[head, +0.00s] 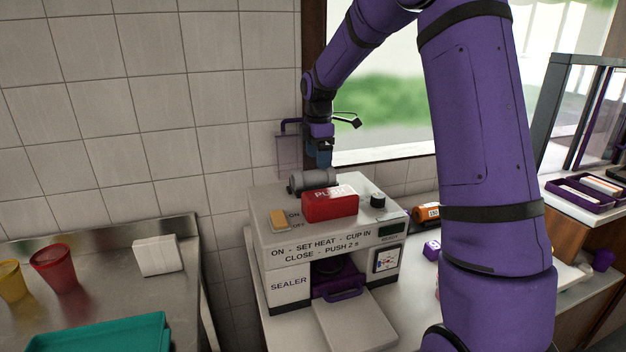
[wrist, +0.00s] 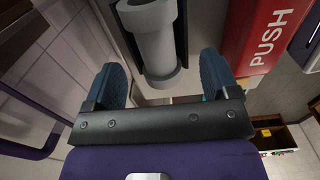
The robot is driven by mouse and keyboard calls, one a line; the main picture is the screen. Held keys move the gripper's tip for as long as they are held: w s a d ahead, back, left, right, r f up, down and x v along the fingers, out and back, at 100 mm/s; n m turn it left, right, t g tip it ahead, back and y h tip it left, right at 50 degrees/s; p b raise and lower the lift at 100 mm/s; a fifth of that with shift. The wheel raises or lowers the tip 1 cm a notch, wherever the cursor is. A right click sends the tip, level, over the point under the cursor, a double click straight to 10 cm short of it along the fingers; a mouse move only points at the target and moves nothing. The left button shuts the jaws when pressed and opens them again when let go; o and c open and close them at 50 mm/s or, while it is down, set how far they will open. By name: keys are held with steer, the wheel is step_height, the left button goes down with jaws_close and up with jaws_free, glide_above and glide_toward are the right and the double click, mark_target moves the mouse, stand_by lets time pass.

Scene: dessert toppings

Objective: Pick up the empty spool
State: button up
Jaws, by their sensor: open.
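A bare grey spool (head: 314,180) with wider ends lies on its side at the top rear of the sealer (head: 290,284), behind the red PUSH block (head: 330,204). In the wrist view the spool (wrist: 153,36) lies in front of a dark holder and points up the picture. My gripper (head: 320,158) hangs just above the spool, pointing down. In the wrist view the blue fingers of my gripper (wrist: 164,80) are spread wide, one to each side of the spool's near end. Nothing is held. Whether a finger touches the spool cannot be told.
The red PUSH block (wrist: 268,36) is close beside the right finger. An orange-wrapped roll (head: 427,213) and a small purple box (head: 431,250) are right of the sealer. The tiled wall is close behind. Cups and a teal tray (head: 110,340) are on the left counter.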

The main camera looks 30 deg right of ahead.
mark_target(316, 170)
steer(key=shift+w+a+f, duration=0.1)
steer(key=shift+w+f, duration=0.1)
steer(key=shift+f, duration=1.25)
steer(key=shift+w+a+f, duration=0.1)
steer(key=shift+w+f, duration=0.1)
steer(key=shift+f, duration=1.2)
steer(key=shift+c, duration=0.2)
steer(key=c, duration=1)
